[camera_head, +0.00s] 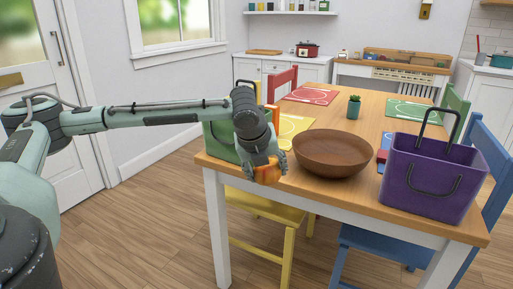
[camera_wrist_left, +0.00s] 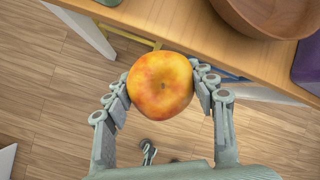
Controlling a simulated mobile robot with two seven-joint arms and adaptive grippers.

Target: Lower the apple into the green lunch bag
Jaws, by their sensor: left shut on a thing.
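My left gripper (camera_head: 268,172) is shut on the apple (camera_head: 267,175). In the left wrist view the yellow-orange apple (camera_wrist_left: 160,84) sits between the two fingers of the gripper (camera_wrist_left: 160,92), over the table's front edge and the floor. The green lunch bag (camera_head: 222,137) stands upright on the table's left end, partly hidden behind my left forearm and wrist. The apple is apart from the bag, in front and to its right in the head view. My right gripper is in neither view.
A brown wooden bowl (camera_head: 332,155) stands on the table (camera_head: 305,190), right of my gripper. A purple bag (camera_head: 428,178) with a dark handle stands at the right end. A small potted plant (camera_head: 354,107) and coloured mats are farther back. Coloured chairs surround the table.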

